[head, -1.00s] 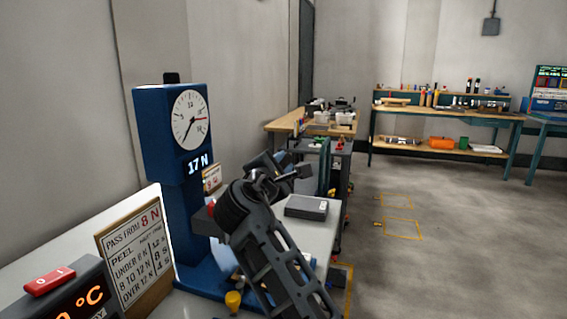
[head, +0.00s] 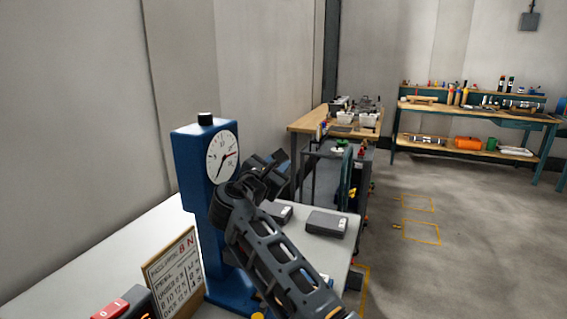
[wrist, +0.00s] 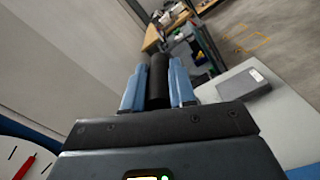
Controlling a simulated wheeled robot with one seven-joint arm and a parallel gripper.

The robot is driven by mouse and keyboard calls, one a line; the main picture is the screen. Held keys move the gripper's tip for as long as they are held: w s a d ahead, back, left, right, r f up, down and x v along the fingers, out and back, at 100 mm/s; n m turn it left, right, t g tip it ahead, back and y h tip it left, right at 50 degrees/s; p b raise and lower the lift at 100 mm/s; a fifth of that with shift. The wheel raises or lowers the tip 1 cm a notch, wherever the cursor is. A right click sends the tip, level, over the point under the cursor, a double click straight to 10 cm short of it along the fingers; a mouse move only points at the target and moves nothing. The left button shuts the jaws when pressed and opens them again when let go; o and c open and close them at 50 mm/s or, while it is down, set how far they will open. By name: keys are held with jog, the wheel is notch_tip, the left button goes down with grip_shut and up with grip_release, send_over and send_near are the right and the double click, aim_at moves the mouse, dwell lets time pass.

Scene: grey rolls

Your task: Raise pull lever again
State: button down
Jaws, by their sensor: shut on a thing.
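The blue tester (head: 190,165) with a round white dial (head: 222,156) stands on the light bench at the left in the head view. Part of its dial, with a red needle, also shows at the lower left of the wrist view (wrist: 22,155). The pull lever's black cylindrical grip (wrist: 158,82) stands between my two blue fingers in the wrist view. My gripper (wrist: 157,68) is shut on it. In the head view my gripper (head: 272,168) is beside the dial, at about its height. My arm hides the tester's number readout and the rest of the lever.
A sign board (head: 174,275) and a red switch (head: 110,310) are at the lower left. Grey boxes (head: 326,223) lie on the bench (head: 335,250) to the right of my arm. A cart and workbench (head: 305,122) stand beyond. The floor at right is open.

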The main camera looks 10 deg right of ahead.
jog(key=shift+a, duration=0.15)
jog(key=c, duration=0.9)
grip_release()
jog(key=shift+b+v, duration=0.35)
jog(key=shift+v, duration=3.5)
